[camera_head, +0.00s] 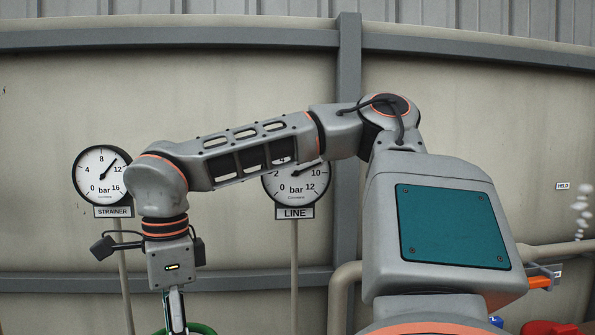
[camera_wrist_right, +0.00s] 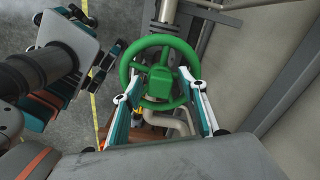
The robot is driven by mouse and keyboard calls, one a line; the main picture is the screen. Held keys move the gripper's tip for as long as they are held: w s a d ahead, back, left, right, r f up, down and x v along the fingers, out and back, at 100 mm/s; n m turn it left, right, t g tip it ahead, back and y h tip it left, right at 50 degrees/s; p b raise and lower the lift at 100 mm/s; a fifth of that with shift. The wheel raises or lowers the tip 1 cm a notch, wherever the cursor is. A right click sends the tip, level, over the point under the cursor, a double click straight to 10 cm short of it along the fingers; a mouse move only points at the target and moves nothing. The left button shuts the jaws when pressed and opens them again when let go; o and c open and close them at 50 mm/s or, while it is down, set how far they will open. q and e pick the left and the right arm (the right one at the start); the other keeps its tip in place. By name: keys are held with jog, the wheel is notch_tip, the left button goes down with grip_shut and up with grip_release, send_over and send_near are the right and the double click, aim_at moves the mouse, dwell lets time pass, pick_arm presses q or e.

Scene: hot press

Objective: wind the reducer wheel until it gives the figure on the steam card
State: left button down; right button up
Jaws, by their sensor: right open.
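The green reducer wheel (camera_wrist_right: 178,44) fills the upper middle of the right wrist view; a sliver of green rim (camera_head: 203,328) shows at the bottom of the head view. My right gripper (camera_wrist_right: 160,73) is open, one finger at each side of the wheel, overlapping its lower rim; contact cannot be told. The line gauge (camera_head: 296,188), scaled 0 to 12 bar, is partly covered by my arm; its needle points up right, close to the 10. The strainer gauge (camera_head: 100,187), scaled 0 to 16 bar, points between 8 and 12. I see no steam card. My left gripper is out of view.
A pipe (camera_head: 552,250) runs at the right with white puffs (camera_head: 581,206) above it and a "HELD" tag (camera_head: 562,186). An orange handle (camera_head: 540,283) sits below. A red part (camera_head: 549,328) shows at the bottom right. Pipes (camera_wrist_right: 187,120) lie below the wheel.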

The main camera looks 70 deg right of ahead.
jog(key=n+p, duration=0.1)
jog(key=n, duration=0.5)
jog(key=n+p, duration=0.1)
jog(key=n, duration=0.6)
jog(key=shift+p, duration=0.3)
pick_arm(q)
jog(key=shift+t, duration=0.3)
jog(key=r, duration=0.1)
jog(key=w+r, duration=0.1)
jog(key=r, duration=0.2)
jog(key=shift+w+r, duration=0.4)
